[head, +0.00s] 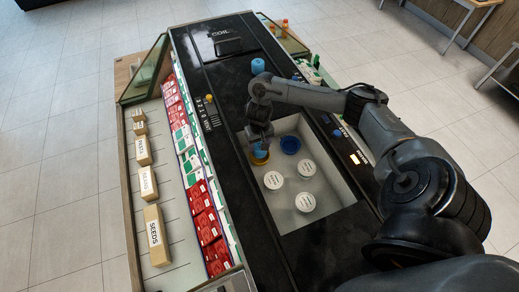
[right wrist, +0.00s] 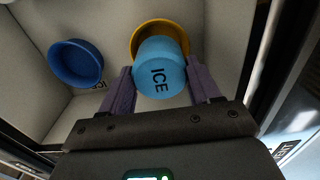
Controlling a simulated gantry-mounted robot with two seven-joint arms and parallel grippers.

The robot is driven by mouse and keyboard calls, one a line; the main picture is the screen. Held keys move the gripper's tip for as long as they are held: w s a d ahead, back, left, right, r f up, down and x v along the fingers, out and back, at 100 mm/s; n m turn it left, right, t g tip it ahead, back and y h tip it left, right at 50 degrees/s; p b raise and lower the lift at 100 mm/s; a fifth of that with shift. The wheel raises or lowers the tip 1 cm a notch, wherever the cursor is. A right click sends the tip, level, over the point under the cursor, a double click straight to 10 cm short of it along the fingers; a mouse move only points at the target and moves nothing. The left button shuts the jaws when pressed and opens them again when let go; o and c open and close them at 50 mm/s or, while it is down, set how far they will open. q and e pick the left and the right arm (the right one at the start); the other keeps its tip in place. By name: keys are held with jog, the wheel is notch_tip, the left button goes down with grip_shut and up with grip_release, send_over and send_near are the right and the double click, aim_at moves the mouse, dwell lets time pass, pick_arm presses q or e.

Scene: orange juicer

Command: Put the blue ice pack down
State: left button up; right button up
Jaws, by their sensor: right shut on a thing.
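The blue ice pack (right wrist: 160,70), a light-blue cylinder marked ICE, sits between the two fingers of my right gripper (right wrist: 162,88) in the right wrist view. The gripper is shut on it. A yellow dish (right wrist: 150,30) shows right behind the ice pack, and I cannot tell whether the two touch. In the head view my right gripper (head: 260,138) points down into the recessed bin (head: 328,208), over the yellow dish (head: 260,159). The gripper mostly hides the ice pack there. My left gripper is not in view.
A dark blue dish (head: 290,145) sits beside the yellow one. Several white round lids (head: 305,202) lie nearer in the bin. A light-blue cylinder (head: 258,66) stands on the black counter (head: 225,80).

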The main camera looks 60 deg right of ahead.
aim_at(259, 149)
jog(key=shift+f, duration=1.75)
jog(key=shift+f, duration=0.1)
jog(key=shift+f, duration=0.15)
jog(key=o, duration=1.2)
